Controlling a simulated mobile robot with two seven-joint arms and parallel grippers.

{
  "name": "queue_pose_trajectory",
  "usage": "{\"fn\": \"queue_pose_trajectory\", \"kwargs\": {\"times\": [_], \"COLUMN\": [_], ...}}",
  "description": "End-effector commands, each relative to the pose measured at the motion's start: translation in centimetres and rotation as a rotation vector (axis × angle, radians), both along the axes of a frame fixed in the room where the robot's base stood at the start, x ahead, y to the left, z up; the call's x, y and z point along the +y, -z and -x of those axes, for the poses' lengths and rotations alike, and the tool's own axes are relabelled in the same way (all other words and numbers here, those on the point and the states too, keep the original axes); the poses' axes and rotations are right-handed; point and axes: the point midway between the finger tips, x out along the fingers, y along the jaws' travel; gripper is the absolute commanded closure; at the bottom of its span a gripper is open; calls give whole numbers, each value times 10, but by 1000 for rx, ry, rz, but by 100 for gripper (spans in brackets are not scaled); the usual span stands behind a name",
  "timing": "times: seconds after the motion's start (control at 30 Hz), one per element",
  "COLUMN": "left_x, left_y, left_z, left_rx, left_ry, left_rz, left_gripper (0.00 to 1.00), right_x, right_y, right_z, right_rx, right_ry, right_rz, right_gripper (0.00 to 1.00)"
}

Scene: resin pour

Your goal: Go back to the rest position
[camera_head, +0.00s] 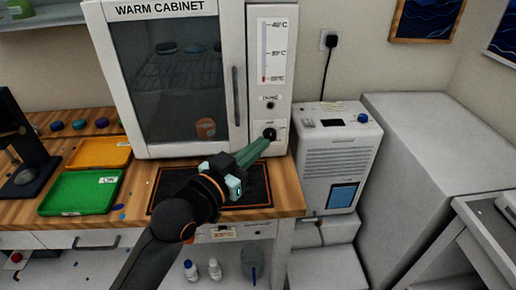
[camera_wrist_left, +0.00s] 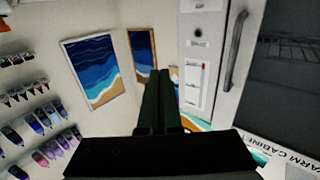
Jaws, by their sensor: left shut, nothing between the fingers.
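My left gripper (camera_head: 254,152) reaches up and right in the head view, its green fingers together and empty. Its fingertips appear just in front of the knob (camera_head: 269,134) on the warm cabinet's control panel; I cannot tell whether they touch it. The warm cabinet (camera_head: 240,20) stands on the wooden bench with its glass door closed. In the left wrist view the shut dark fingers (camera_wrist_left: 161,75) point up past the cabinet's panel and door handle (camera_wrist_left: 236,50). My right gripper is in neither view.
A black mat (camera_head: 262,192) lies under my left arm. Green (camera_head: 82,194) and orange (camera_head: 100,153) trays are on the bench at left. A white machine (camera_head: 338,150) stands right of the bench, beside a large grey block (camera_head: 430,130). Bottles (camera_head: 214,268) stand below the bench.

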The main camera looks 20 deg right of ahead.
Motion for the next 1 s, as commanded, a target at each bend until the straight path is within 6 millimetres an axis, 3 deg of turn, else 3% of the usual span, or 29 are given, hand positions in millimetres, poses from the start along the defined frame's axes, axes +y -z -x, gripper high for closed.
{"fn": "queue_pose_trajectory", "kwargs": {"times": [0.23,0.37,0.53,0.67,0.8,1.0], "left_x": [3,22,77,128,185,261], "left_y": [4,32,111,180,251,328], "left_z": [6,1,3,22,63,141], "left_rx": [8,68,214,327,444,580], "left_ry": [-8,-64,-214,-339,-465,-603], "left_rz": [2,11,10,-27,-99,-241], "left_gripper": [100,100,100,100,100,100], "right_x": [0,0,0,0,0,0], "right_y": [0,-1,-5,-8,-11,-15], "right_z": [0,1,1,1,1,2], "right_rx": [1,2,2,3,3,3], "right_ry": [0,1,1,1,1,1], "right_rz": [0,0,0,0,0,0], "right_gripper": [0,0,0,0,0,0]}}
